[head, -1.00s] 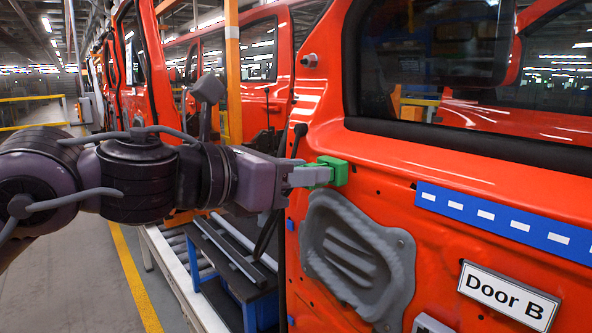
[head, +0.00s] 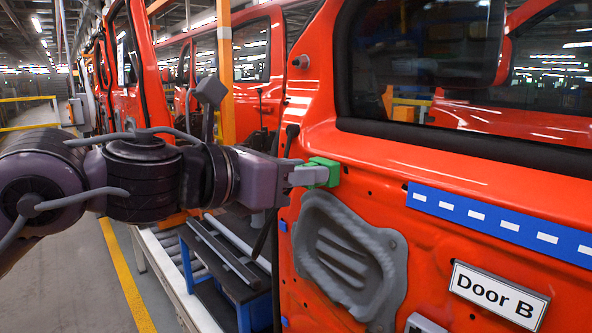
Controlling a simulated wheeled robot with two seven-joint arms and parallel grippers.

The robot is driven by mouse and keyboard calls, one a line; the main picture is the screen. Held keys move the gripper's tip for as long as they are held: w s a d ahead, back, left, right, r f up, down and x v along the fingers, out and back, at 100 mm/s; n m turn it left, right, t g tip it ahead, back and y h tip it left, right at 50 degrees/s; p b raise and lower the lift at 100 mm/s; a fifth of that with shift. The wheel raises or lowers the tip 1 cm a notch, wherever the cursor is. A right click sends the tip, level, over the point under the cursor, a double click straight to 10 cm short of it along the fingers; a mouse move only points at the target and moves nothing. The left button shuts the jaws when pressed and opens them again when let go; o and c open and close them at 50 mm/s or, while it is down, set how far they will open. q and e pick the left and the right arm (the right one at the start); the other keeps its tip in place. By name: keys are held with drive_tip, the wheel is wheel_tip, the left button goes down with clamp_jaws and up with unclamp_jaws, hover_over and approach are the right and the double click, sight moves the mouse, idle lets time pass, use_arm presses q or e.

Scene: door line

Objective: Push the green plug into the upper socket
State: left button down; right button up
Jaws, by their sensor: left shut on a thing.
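The green plug (head: 329,171) is at the left part of the red door (head: 390,165), above the grey speaker-like panel. My left gripper (head: 308,175) is shut on the green plug, with the arm coming in from the left. The plug's far side is close against the door's surface. I cannot tell how deep it sits, and the socket behind it is hidden. My right gripper is not in view.
The grey ribbed panel (head: 345,257) is on the door below the plug. A blue strip with white dashes (head: 497,220) and a "Door B" sign (head: 498,294) are to the right. A blue-framed cart (head: 232,275) stands behind at lower left.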

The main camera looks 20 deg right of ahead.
use_arm(q)
drive_tip(key=c, duration=1.5)
unclamp_jaws()
drive_tip(key=shift+r, duration=0.2)
drive_tip(key=o, duration=0.6)
drive_tip(key=shift+d+f, duration=0.15)
drive_tip(key=shift+c, duration=0.2)
drive_tip(key=b+v, duration=0.3)
drive_tip(key=v, duration=0.4)
drive_tip(key=shift+a+b, duration=0.3)
drive_tip(key=shift+a, duration=0.1)
